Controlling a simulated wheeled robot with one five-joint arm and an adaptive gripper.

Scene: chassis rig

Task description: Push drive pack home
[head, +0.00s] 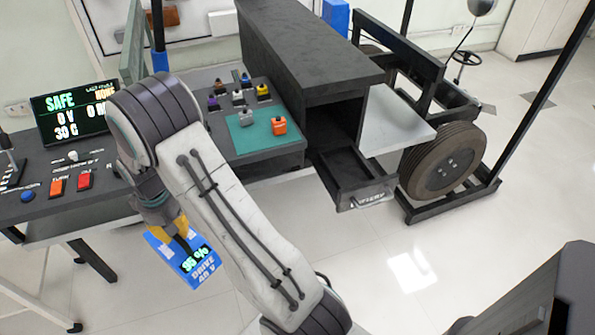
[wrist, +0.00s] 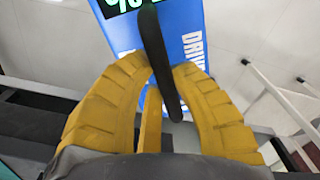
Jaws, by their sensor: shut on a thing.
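The drive pack is a blue box (head: 205,273) with a small lit readout and white lettering, in the left half of the head view below my arm. My gripper (head: 181,226) has yellow fingers and is shut on the pack's dark handle. In the wrist view the yellow fingers (wrist: 160,75) close around the black handle (wrist: 152,45), with the blue pack (wrist: 190,40) beyond it. The pack hangs in the air above the floor, tilted in the head view. An open drawer-like battery bay (head: 355,185) sticks out under the dark chassis box (head: 310,55) and looks empty.
A control bench (head: 60,205) with a SAFE display (head: 75,110) and red and orange switches stands at left. A teal mat (head: 255,132) holds an orange part (head: 279,125), with several connectors beside it. A wheel (head: 443,160) stands right of the bay. The tiled floor in front is clear.

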